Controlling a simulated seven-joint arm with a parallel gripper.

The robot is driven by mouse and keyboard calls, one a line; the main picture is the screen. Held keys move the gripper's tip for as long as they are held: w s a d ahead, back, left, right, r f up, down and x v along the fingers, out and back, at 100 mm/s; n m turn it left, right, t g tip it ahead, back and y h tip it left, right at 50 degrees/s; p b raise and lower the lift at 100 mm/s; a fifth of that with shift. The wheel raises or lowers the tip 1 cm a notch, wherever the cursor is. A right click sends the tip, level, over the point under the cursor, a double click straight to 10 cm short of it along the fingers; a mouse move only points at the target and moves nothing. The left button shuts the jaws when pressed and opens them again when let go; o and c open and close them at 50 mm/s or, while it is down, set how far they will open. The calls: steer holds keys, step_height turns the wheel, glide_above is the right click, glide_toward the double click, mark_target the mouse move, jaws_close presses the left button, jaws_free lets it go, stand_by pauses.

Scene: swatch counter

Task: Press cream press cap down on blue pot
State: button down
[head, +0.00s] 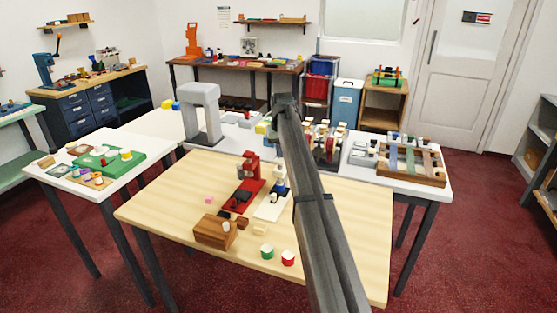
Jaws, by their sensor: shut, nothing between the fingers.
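A small blue object (280,190), which looks like the blue pot, stands at the back of a white base (268,210) on the light wooden table. A cream piece (279,164), perhaps the press cap, shows just above it; I cannot tell whether they touch. My arm passes close to their right side in the picture and hides part of that area. My gripper's fingers cannot be made out, so their place relative to the pot is hidden.
A red press (249,168) stands just left of the white base. A wooden block (211,233), a green pot (267,251) and a red pot (288,258) are near the front. The table (165,215) is clear at left. A grey arch (198,97) stands behind.

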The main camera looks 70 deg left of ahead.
step_height(320, 180, up, 6)
steer(key=shift+r, duration=0.15)
stand_by(0.6)
stand_by(0.5)
